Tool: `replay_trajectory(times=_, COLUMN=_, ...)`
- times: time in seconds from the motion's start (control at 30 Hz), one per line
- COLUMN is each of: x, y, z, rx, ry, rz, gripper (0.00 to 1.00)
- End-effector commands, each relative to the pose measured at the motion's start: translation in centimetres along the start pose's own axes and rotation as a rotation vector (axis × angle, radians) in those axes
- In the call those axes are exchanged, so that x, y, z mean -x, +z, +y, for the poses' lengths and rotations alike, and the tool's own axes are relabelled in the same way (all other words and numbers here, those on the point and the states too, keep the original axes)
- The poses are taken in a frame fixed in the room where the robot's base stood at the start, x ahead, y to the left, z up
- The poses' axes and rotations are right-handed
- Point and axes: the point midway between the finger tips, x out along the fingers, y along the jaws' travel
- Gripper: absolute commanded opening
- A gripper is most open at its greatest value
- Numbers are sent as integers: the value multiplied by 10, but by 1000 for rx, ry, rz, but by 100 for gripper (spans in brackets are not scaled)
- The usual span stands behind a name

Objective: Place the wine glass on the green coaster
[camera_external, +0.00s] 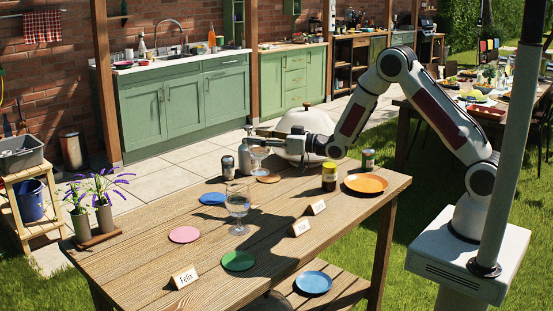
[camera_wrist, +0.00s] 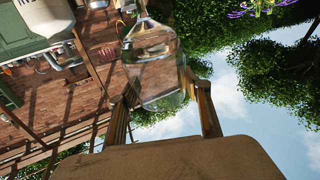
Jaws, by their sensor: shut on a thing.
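The held glass fills the middle of the wrist view (camera_wrist: 158,75), between my two fingers. Its foot is hard to make out, so I cannot tell whether it touches the table. A second wine glass (camera_external: 238,205) stands upright in the middle of the table, apart from my gripper. The green coaster (camera_external: 238,261) lies flat and bare near the table's front edge, well in front of my gripper.
A brown coaster (camera_external: 269,178), a blue coaster (camera_external: 212,198) and a pink coaster (camera_external: 185,234) lie on the wooden table (camera_external: 262,227). Name cards (camera_external: 184,277) stand along the front. An orange plate (camera_external: 366,183), jars (camera_external: 329,176) and a white dome (camera_external: 305,121) are at the right and back.

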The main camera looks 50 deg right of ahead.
Motion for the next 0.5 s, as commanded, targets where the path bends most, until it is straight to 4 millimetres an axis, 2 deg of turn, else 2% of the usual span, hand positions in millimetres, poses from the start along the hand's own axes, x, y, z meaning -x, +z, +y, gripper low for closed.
replay_trajectory(times=0.33, x=0, y=-2, z=0, rx=0, ry=0, rz=2, gripper=7)
replay_trajectory(times=0.5, x=0, y=-10, z=0, rx=1, ry=0, rz=5, gripper=7)
